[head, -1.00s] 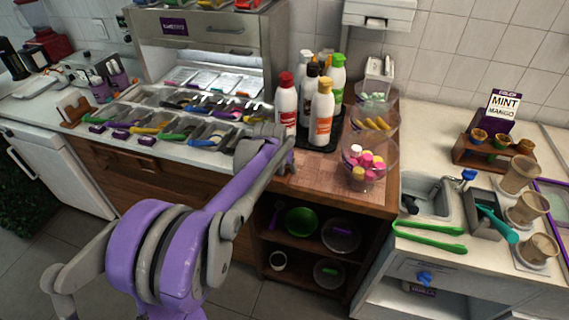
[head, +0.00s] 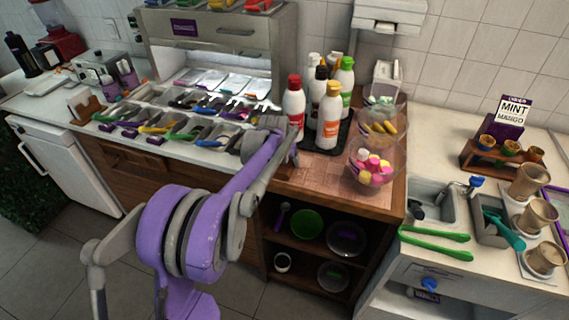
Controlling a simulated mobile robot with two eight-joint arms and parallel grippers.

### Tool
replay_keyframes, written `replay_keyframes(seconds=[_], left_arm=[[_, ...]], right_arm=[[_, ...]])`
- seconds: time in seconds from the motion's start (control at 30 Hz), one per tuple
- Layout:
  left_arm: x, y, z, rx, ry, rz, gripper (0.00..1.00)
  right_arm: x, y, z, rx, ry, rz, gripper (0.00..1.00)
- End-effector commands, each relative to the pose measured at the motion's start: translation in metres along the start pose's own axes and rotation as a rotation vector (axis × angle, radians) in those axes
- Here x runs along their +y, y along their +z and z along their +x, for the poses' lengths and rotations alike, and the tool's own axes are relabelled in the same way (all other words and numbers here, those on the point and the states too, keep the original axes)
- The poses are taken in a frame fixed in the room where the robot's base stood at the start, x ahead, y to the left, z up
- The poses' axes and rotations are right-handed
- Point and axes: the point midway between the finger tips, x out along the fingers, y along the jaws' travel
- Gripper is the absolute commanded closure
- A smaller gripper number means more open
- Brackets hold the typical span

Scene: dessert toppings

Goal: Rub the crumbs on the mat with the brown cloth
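My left arm reaches up from the lower left, and its gripper (head: 287,158) is at the left part of the wooden counter, just in front of the red-capped bottle. The wrist hides most of the fingers, so I cannot tell whether they are open or shut. A small brown patch shows under the gripper; I cannot tell whether it is the brown cloth. A paler reddish-brown patterned area, apparently the mat (head: 328,178), lies right of the gripper. Crumbs are too small to make out. My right gripper is not in view.
Several bottles (head: 328,118) stand on a black tray behind the mat area. A clear bowl of pink and yellow pieces (head: 371,168) stands at its right. Topping bins with scoops (head: 185,125) line the left counter. Green tongs (head: 435,242) lie on the right counter.

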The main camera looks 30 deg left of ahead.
Motion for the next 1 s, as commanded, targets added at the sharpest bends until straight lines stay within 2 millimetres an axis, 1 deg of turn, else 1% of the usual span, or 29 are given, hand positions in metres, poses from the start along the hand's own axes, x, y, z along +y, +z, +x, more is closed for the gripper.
replay_keyframes(seconds=[0.07, 0.4, 0.67, 1.0], left_arm=[[0.0, -0.003, 0.003, -0.001, 0.0, 0.001, 1.0], [0.001, -0.029, 0.013, -0.001, 0.0, 0.001, 1.0], [0.0, -0.037, 0.017, -0.001, 0.0, 0.0, 1.0], [0.0, -0.063, 0.027, 0.0, 0.0, 0.0, 1.0]], right_arm=[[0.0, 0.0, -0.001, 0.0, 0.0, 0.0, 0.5], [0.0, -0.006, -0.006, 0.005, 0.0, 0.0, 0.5], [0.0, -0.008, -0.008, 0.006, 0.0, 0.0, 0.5], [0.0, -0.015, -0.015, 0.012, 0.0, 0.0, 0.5]])
